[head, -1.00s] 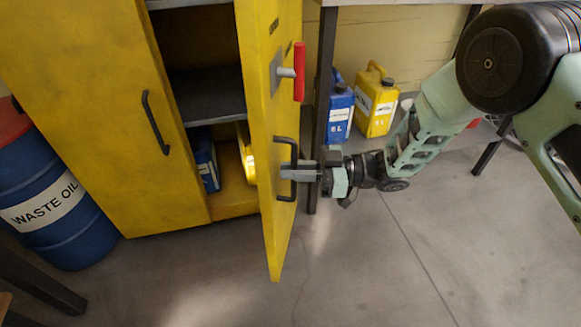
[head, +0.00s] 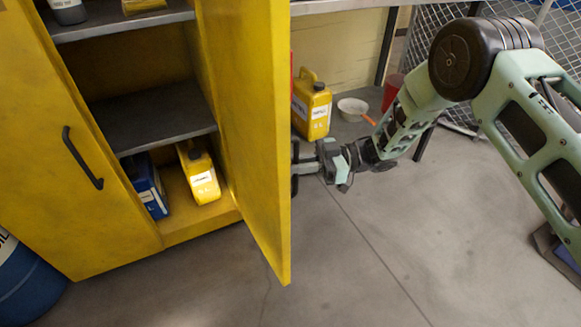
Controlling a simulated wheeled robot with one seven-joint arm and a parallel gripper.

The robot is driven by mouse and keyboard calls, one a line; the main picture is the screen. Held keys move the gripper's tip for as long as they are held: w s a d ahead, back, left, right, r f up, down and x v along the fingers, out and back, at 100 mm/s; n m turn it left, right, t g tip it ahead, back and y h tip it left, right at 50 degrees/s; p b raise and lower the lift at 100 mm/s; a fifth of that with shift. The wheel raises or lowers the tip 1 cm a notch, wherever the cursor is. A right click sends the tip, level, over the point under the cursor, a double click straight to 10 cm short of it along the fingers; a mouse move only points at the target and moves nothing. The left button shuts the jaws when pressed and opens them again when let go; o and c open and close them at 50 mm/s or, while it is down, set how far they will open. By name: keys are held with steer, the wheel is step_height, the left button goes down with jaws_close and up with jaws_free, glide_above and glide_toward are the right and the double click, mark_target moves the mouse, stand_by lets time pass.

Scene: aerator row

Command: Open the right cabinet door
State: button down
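The right door (head: 250,140) of the yellow cabinet stands swung out, so I see its inner face and its front edge. Its dark handle (head: 295,185) shows only as a sliver beyond that edge. My gripper (head: 302,166) is at the handle on the door's outer side. Its fingers appear closed around the handle, though the door edge hides the tips. The left door (head: 75,130) is closed, with its own black handle (head: 82,157).
Inside the cabinet, a blue can (head: 147,185) and a yellow can (head: 200,172) sit below a grey shelf (head: 150,118). A yellow jug (head: 311,105) and a white bowl (head: 352,109) stand right of the door. A blue drum (head: 25,285) is at the left. The front floor is clear.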

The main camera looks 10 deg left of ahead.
steer(key=shift+w+a+r, duration=0.1)
steer(key=shift+w, duration=0.05)
steer(key=c, duration=1.5)
jaws_free()
steer(key=shift+c, duration=0.2)
steer(key=p+v, duration=0.2)
steer(key=v, duration=1.5)
steer(key=shift+d, duration=0.2)
